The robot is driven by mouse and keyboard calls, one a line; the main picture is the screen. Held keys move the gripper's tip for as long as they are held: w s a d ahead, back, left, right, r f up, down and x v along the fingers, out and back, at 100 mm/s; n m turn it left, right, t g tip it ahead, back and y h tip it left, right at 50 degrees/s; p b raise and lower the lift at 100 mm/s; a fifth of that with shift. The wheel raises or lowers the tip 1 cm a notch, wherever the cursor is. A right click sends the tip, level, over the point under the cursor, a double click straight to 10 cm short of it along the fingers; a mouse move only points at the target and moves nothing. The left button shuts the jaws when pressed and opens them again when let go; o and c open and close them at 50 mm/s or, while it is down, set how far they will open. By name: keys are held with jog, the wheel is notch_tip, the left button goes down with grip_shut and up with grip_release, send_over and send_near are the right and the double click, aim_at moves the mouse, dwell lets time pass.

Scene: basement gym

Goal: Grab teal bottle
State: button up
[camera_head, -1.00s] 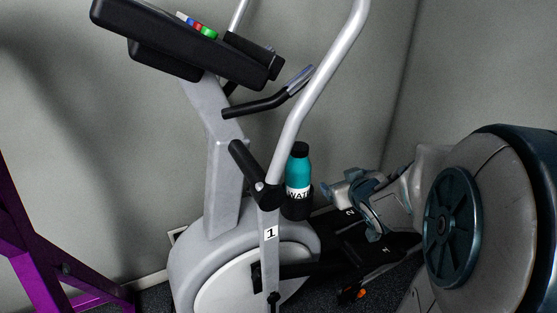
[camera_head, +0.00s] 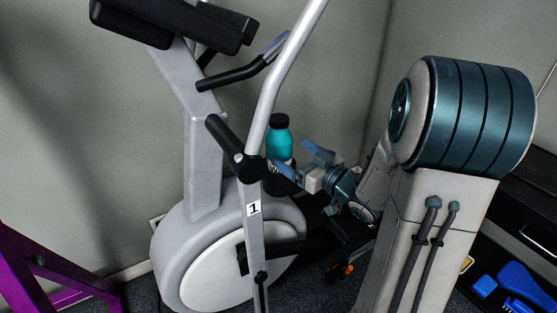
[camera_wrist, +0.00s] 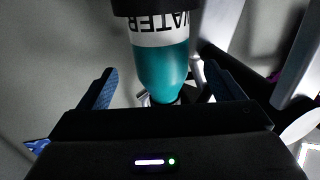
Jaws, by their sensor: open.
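The teal bottle (camera_head: 279,140) has a black cap and a white band lettered "WATER". It stands upright in a black holder (camera_head: 278,183) on the exercise machine, behind a grey lever. My gripper (camera_head: 299,158) is open just right of the bottle, with its blue fingers pointing towards it. In the wrist view, the bottle (camera_wrist: 161,65) appears upside down, in front of and between the two open fingers of my gripper (camera_wrist: 163,85). I cannot tell whether a finger touches it. The gripper body hides part of the bottle's cap end.
The exercise machine (camera_head: 203,150) has a grey moving lever (camera_head: 254,215) marked 1 and black handles close to the bottle. A purple frame (camera_head: 30,265) stands at lower left. Blue items (camera_head: 515,285) lie at lower right. A grey wall is behind.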

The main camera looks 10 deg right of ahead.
aim_at(274, 144)
jog(key=x, duration=0.8)
jog(key=shift+s+f, duration=0.1)
jog(key=shift+f, duration=0.1)
jog(key=c, duration=1.1)
